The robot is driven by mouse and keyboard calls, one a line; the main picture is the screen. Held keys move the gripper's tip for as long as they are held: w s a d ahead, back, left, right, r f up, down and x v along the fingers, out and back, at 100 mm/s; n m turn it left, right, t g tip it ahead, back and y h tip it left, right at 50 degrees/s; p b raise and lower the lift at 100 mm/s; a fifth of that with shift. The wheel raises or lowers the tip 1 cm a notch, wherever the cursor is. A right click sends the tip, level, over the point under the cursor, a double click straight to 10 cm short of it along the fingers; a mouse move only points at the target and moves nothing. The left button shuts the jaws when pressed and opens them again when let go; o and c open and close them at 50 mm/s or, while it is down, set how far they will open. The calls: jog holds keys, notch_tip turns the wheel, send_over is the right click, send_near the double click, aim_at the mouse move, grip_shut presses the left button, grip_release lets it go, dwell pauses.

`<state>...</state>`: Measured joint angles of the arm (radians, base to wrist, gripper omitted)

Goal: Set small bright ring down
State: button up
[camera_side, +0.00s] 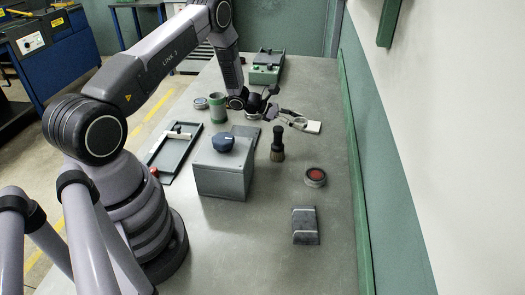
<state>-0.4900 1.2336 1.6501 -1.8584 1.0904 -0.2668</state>
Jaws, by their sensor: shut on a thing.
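My gripper (292,118) hangs over the far middle of the bench, reaching to the right. It is shut on the small bright ring (300,123), which shows as a small pale loop at the fingertips. The ring is in front of a flat white pad (313,128). I cannot tell from this view whether the ring touches the pad or hangs above it. The fingertips are small and partly merge with the ring.
A dark-handled brush (277,146) stands close in front of my gripper. Left of it is a grey box (222,177) with a blue knob. A green cup (218,107), a tray (174,150), a red-topped round tin (315,177) and a grey block (305,225) stand around.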

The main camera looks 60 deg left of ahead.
notch_tip(320, 180, up, 7)
jog(key=s+d+m+g+h, duration=0.25)
jog(key=s+d, duration=0.25)
jog(key=d, duration=0.5)
jog(key=s+d+m+g+h, duration=0.1)
jog(key=s+d+m+g, duration=0.3)
jog(key=d, duration=0.7)
jog(key=m+g, duration=0.7)
jog(key=g, duration=0.1)
send_over(298, 272)
jog(key=shift+h, duration=0.45)
notch_tip(298, 272, down, 14)
jog(key=shift+r, duration=0.25)
jog(key=shift+f, duration=0.25)
jog(key=shift+f, duration=0.1)
jog(key=o, duration=1.2)
